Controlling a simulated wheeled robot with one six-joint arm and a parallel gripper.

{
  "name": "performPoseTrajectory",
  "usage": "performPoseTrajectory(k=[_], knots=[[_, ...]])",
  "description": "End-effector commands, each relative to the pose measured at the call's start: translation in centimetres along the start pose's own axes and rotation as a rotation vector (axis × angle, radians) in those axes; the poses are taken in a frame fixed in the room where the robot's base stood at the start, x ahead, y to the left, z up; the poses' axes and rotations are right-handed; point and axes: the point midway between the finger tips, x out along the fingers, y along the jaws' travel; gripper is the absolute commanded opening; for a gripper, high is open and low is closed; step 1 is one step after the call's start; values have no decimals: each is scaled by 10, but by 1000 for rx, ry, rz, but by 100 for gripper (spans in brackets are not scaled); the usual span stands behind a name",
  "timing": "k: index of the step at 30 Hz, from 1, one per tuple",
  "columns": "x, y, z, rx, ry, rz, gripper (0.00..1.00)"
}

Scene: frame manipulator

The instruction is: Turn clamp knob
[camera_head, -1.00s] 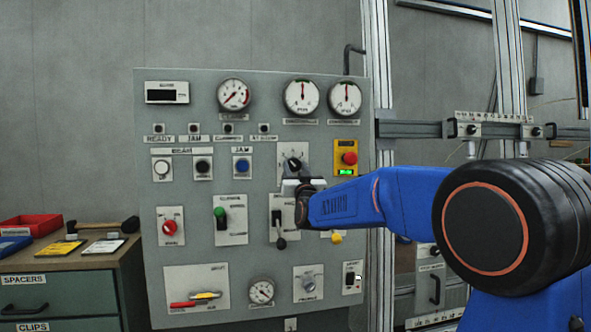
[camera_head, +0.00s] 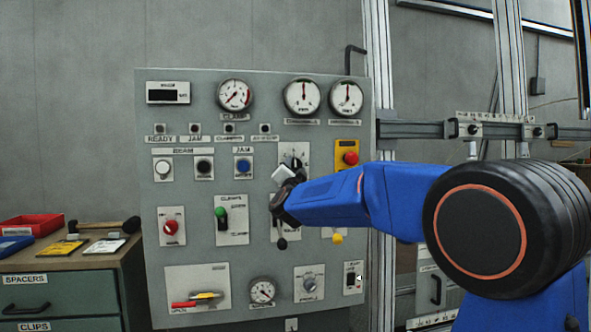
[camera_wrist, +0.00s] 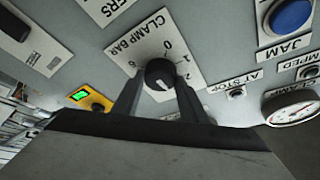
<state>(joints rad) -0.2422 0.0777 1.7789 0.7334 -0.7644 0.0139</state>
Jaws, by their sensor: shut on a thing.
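The clamp knob is a round black knob (camera_wrist: 158,73) on a white plate (camera_wrist: 117,50) marked "CLAMP BAR" with a number scale. In the wrist view, the two dark fingers of my gripper (camera_wrist: 157,84) stand on either side of the knob and are shut on it. Which number the knob points to is hard to tell. In the head view, my gripper (camera_head: 287,172) is at the upper middle of the grey panel, tilted, and partly covers the knob's plate (camera_head: 297,151).
The panel (camera_head: 200,255) holds a red button (camera_head: 350,158) right of the knob, a blue button (camera_head: 242,166) to its left and a black lever (camera_head: 281,243) below. Gauges (camera_head: 301,97) sit above. A bench with a red tray (camera_head: 32,224) stands at left.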

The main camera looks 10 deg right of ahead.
Motion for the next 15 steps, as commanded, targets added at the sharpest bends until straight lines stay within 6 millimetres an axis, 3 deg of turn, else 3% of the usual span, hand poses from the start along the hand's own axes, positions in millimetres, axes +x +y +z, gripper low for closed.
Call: performPoseTrajectory(k=[15], knots=[[1, -1, -2, 72, 4, 29, 17]])
